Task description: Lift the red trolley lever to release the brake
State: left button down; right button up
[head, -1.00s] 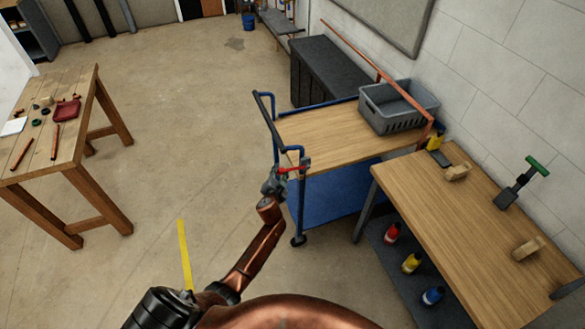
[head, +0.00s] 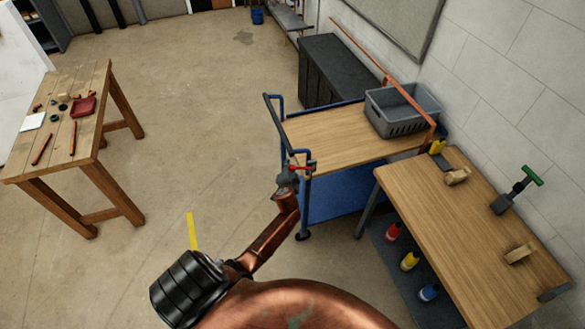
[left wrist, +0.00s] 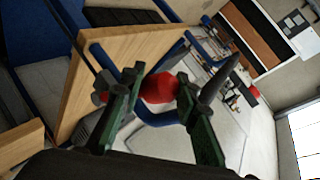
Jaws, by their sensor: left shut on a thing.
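The trolley (head: 335,135) has a blue frame, a wooden top and a blue lower shelf. It stands right of the middle in the head view. Its red lever (head: 302,168) is at the near left corner, just below the handle side. My left gripper (head: 288,179) reaches that corner from below. In the left wrist view the lever's red knob (left wrist: 158,88) sits between the two green-edged fingers of my left gripper (left wrist: 163,92), which is shut on it. The fingers hide part of the lever in the head view. My right gripper is not in view.
A grey crate (head: 402,112) stands on the trolley's far end. A workbench (head: 470,215) with bottles below stands close on the right. A wooden table (head: 85,100) with small items is on the left. A dark cabinet (head: 345,72) stands behind. The floor (head: 205,120) between table and trolley is clear.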

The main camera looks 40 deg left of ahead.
pick_arm(q)
jog(key=shift+w+d+r, duration=0.25)
jog(key=shift+w+r, duration=0.2)
jog(key=shift+r, duration=0.1)
jog(key=c, duration=1.5)
grip_release()
jog(key=shift+d, duration=0.1)
jog(key=shift+o, duration=0.2)
jog(key=shift+f, duration=0.1)
jog(key=shift+s, duration=0.1)
jog(key=v, duration=1.1)
jog(key=shift+s, duration=0.45)
jog(key=shift+d, duration=0.1)
